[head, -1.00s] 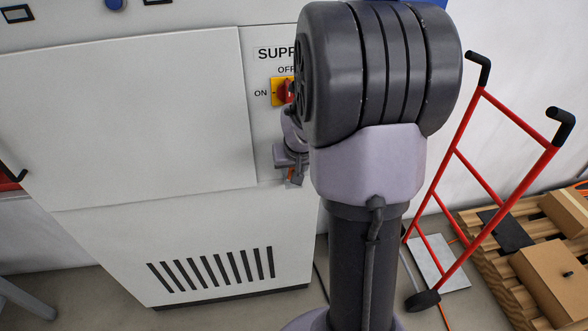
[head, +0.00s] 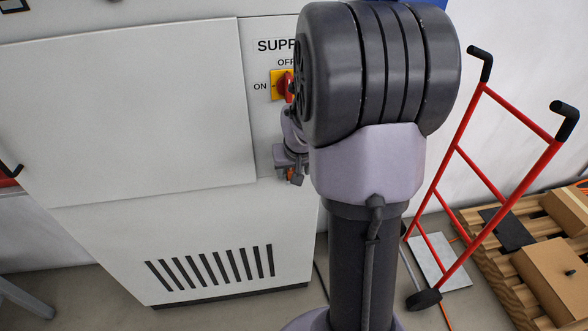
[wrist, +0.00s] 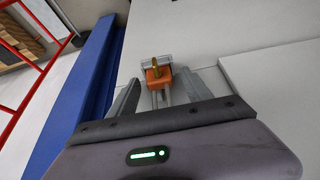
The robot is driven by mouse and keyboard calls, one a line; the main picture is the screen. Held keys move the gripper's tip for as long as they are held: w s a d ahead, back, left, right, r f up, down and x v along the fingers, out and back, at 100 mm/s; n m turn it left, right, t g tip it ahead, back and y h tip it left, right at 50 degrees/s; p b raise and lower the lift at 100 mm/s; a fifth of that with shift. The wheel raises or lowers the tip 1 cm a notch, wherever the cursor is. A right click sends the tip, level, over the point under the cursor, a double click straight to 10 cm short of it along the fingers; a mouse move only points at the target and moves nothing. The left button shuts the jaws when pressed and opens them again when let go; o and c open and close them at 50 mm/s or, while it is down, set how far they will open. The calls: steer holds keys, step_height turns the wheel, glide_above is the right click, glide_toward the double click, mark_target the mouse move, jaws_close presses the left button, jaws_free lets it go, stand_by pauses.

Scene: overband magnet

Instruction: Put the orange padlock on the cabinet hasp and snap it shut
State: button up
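The orange padlock (wrist: 158,78) shows in the wrist view between the ends of my gripper's fingers, with a brass piece on its far side and thin grey rods, seemingly its shackle, on the near side. My gripper (wrist: 160,80) is open, with a finger on each side of the padlock and small gaps visible. A grey metal fitting sits behind the padlock against the pale cabinet face; I cannot tell whether it is the hasp or whether the shackle passes through it. In the head view my gripper (head: 289,158) is partly hidden by my arm, with a small orange spot below it.
The white cabinet (head: 130,110) has a red and yellow rotary switch (head: 281,86) just above my gripper. A red hand truck (head: 480,180) stands at the right, beside a wooden pallet (head: 505,280) with boxes. A blue strip (wrist: 85,85) runs left of my gripper.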

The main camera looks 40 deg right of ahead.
steer(key=p+v, duration=0.7)
steer(key=v, duration=1)
steer(key=shift+r, duration=0.2)
steer(key=shift+s+a, duration=0.1)
steer(key=shift+a, duration=0.05)
